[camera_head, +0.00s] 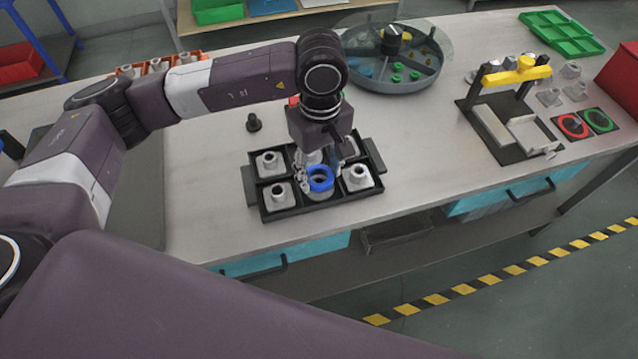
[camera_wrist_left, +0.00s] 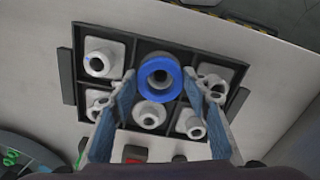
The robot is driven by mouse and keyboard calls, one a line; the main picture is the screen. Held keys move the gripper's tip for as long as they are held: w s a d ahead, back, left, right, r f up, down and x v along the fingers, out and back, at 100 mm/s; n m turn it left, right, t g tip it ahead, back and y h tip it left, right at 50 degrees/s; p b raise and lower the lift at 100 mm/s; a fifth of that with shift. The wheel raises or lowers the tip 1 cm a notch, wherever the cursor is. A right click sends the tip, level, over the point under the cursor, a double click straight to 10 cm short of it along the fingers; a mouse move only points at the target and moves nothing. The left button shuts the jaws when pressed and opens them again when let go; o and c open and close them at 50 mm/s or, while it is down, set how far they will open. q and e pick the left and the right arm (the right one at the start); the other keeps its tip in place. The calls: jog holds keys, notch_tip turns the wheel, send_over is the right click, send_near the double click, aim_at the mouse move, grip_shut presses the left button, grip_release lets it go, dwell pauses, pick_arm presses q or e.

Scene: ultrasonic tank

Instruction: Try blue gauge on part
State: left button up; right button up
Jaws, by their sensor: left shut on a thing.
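The blue gauge (camera_head: 320,179) is a ring; it also shows in the left wrist view (camera_wrist_left: 160,77). My left gripper (camera_head: 319,168) is shut on it, its fingertips at either side of the ring. The ring is over the front middle compartment of a black tray (camera_head: 249,188). A grey part shows through the ring in the wrist view. I cannot tell whether the ring sits around the part or just above it. Other grey parts with round necks (camera_head: 278,195) (camera_head: 358,177) stand in the tray's other compartments. My right gripper is out of view.
A round divided dish (camera_head: 393,88) with green pieces is at the back. At right are a yellow-topped fixture (camera_head: 515,76), red (camera_head: 572,126) and green (camera_head: 599,121) rings and loose grey parts. The bench right of the tray is clear.

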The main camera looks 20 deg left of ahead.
pick_arm(q)
jog(key=shift+r+p, duration=0.4)
jog(key=shift+r, duration=0.9)
jog(key=shift+r, duration=0.15)
notch_tip(320, 180, up, 4)
jog(key=shift+f+p, duration=0.15)
jog(key=shift+p, duration=0.35)
